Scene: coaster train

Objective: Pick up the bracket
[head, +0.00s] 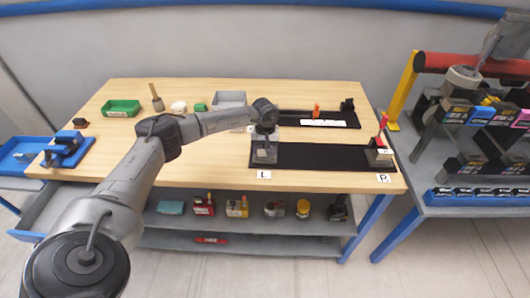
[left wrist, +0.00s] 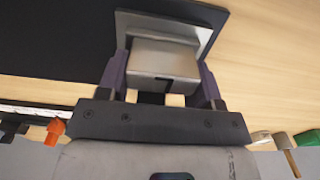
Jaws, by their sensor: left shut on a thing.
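In the left wrist view a light metallic block-shaped piece, which looks like the bracket (left wrist: 163,60), sits between the two fingers of my left gripper (left wrist: 162,72). The gripper is shut on it. A pale square plate (left wrist: 190,22) lies behind it, at the edge of the black mat. In the head view my left gripper (head: 265,148) points down at the left end of the front black mat (head: 320,157), above the L label (head: 264,174). There the bracket is small and mostly hidden by the gripper. I cannot tell whether it is clear of the plate. My right gripper is not in view.
A second black mat (head: 290,119) with an orange clamp-like piece (head: 317,110) lies behind. A red-handled fixture (head: 382,135) stands at the mat's right end. A green tray (head: 121,108) and a blue fixture (head: 67,149) are at left.

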